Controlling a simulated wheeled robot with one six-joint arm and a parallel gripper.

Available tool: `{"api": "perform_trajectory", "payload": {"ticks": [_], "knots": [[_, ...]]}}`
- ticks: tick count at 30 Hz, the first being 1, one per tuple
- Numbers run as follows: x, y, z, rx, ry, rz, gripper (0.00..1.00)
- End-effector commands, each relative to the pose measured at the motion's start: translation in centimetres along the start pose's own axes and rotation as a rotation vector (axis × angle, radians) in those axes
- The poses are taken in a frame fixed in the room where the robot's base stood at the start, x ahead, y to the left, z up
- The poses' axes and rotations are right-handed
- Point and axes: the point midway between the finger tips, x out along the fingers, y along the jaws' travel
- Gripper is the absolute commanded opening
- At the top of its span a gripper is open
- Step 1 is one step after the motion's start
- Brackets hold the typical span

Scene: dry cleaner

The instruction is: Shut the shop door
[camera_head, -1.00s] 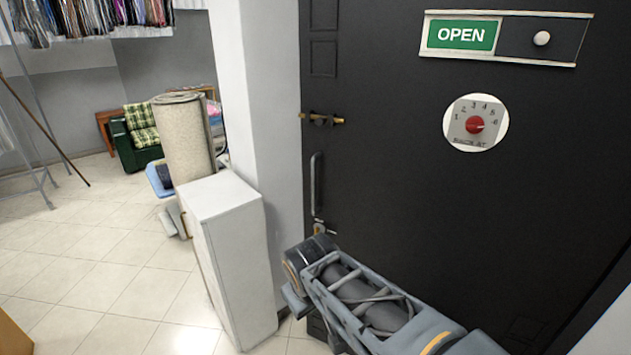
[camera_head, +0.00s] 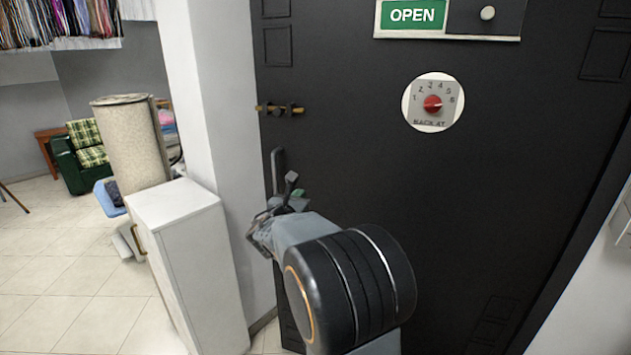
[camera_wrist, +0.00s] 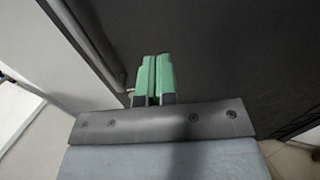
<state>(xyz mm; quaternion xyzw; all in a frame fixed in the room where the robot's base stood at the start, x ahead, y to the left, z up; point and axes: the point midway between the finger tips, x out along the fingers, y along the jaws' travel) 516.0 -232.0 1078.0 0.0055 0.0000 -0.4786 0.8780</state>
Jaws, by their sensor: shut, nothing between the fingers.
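The shop door (camera_head: 500,170) is a dark panelled door that fills the right of the head view, beside a pale wall post. Its upright handle (camera_head: 277,168) is near its left edge, below a brass bolt (camera_head: 280,109). My gripper (camera_head: 295,190) is in front of the handle's lower part, hiding it. In the wrist view its green fingers (camera_wrist: 152,78) are together and empty, pointing at the door, with the handle bar (camera_wrist: 112,70) just to their left. I cannot tell whether they touch the door. Whether the door is fully closed is unclear.
A white cabinet (camera_head: 185,250) stands just left of the door, with a rolled carpet (camera_head: 130,140) behind it. A green armchair (camera_head: 82,155) is farther back. The tiled floor (camera_head: 55,260) at left is clear. The OPEN sign (camera_head: 412,16) and a dial (camera_head: 432,102) are on the door.

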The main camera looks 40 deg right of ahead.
Motion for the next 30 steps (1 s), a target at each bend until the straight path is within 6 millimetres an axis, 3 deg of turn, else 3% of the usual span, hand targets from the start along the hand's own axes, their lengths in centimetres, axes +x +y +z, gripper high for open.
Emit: {"api": "perform_trajectory", "payload": {"ticks": [18, 24, 30], "knots": [[10.5, 0.0, 0.2, -0.01, -0.005, 0.002, 0.0], [12.6, 0.1, 0.2, -0.01, -0.005, 0.003, 0.0], [13.6, 0.1, 0.1, -0.01, -0.005, 0.004, 0.0]]}}
